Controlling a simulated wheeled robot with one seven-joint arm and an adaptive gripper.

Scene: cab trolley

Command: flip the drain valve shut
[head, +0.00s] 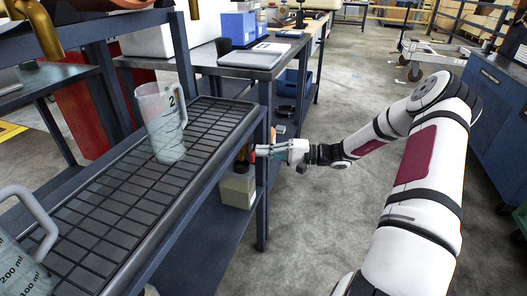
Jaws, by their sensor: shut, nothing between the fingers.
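My gripper (270,151) is at the right end of the grated tray (232,150), just beyond its edge and beside the dark table post. Its fingers point left and are shut with nothing held. A small red part (253,153) shows at the fingertips; it may be the drain valve's handle, but it is too small to tell. A small brass-coloured part (243,154) shows just left of it, under the tray edge. I cannot make out the valve's position or whether the fingers touch it.
A clear measuring jug (163,125) stands on the grate, and another jug (22,262) is at lower left. A pale container (238,188) sits on the lower shelf below the gripper. A laptop (254,56) lies on the bench behind.

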